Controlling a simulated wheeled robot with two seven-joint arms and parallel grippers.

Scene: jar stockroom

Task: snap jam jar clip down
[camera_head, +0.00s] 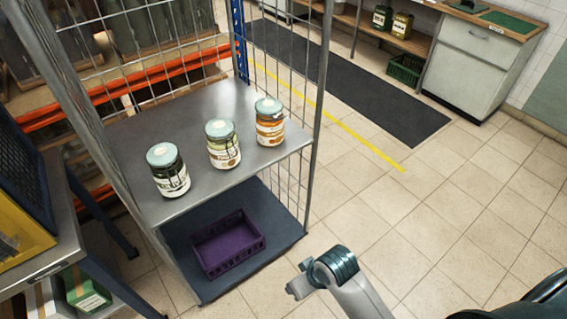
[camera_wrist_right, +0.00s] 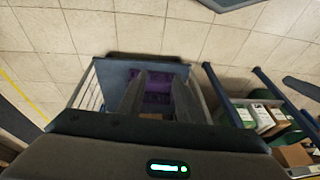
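Three glass jars with pale teal lids stand upright in a row on a grey metal shelf (camera_head: 125,135). The left jar (camera_head: 169,172) has dark contents, the middle jar (camera_head: 222,146) yellowish and dark, the right jar (camera_head: 270,124) orange-brown. Their labels are too small to read, so I cannot tell which is jam. No clip can be made out. My right gripper (camera_wrist_right: 159,78) shows two dark fingers apart with nothing between them, above the trolley's lower deck in the wrist view. In the head view my right arm is low, apart from the jars. My left gripper is out of view.
Wire mesh walls and posts (camera_head: 318,110) flank the shelf; its front side looks open. A purple crate (camera_head: 228,243) sits on the dark lower deck (camera_head: 270,202). A workbench (camera_head: 62,220) stands at the left. Tiled floor at the right is clear.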

